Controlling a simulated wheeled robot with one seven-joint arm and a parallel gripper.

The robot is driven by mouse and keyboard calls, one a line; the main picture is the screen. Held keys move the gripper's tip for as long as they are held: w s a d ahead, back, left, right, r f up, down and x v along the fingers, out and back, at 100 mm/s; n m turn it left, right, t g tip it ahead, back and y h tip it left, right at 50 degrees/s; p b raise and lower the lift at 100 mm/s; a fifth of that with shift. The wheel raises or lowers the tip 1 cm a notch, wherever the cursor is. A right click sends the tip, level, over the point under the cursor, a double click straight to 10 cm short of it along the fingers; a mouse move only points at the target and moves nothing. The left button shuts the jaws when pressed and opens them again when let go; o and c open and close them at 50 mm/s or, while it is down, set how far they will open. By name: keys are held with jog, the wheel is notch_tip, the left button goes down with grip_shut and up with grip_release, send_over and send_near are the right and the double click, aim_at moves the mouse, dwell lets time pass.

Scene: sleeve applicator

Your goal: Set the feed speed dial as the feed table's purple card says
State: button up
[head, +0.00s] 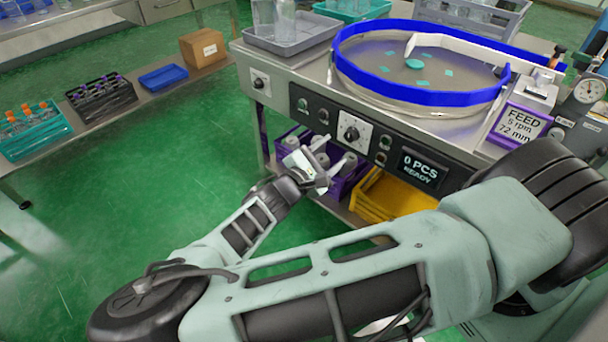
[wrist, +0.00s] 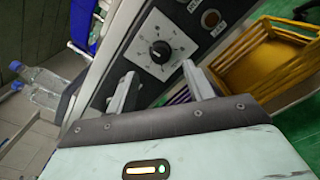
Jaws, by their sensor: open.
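The purple card (head: 518,124) stands at the right of the feed table and reads FEED, 5 rpm, 72 mm. A dial (head: 352,129) with a black knob on a white scale plate sits on the table's front panel. It also shows in the wrist view (wrist: 160,51), ahead of my fingers; its scale numbers are too small to read. My gripper (head: 328,152) is open and empty, in front of and below the middle dial. In the wrist view my fingers (wrist: 162,88) are apart from the knob.
A blue-rimmed round table (head: 420,97) holds several teal pieces. The panel has small buttons and a display (head: 421,168) reading 0 PCS READY. Purple (head: 343,183) and yellow (head: 385,198) crates sit below the panel. The green floor to the left is clear.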

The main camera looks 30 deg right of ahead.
jog(key=v, duration=1)
jog(key=shift+a+b, duration=0.25)
jog(key=shift+b, duration=0.05)
jog(key=shift+s, duration=0.15)
